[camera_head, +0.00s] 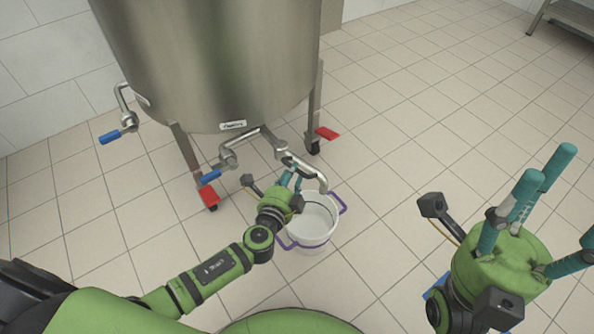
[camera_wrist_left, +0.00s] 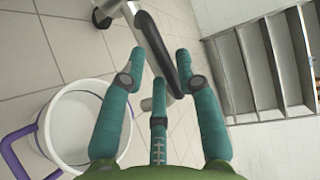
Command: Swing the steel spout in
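The steel spout (camera_head: 305,170) reaches out from a valve pipe low on the big tank. Its bent end hangs over the far part of a white bucket (camera_head: 313,238) with purple handles. My left gripper (camera_head: 292,179) is beside the spout, on its near left side. In the left wrist view the spout (camera_wrist_left: 163,48) passes between the spread teal fingers (camera_wrist_left: 158,95), which look open; whether any finger touches it I cannot tell. My right gripper (camera_head: 556,195) is open and empty over the floor at the right.
The steel tank (camera_head: 215,55) stands on legs with red-footed casters (camera_head: 208,196). Blue-handled valves (camera_head: 110,137) stick out at its left and front. A steel shelf unit (camera_wrist_left: 268,65) shows in the left wrist view.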

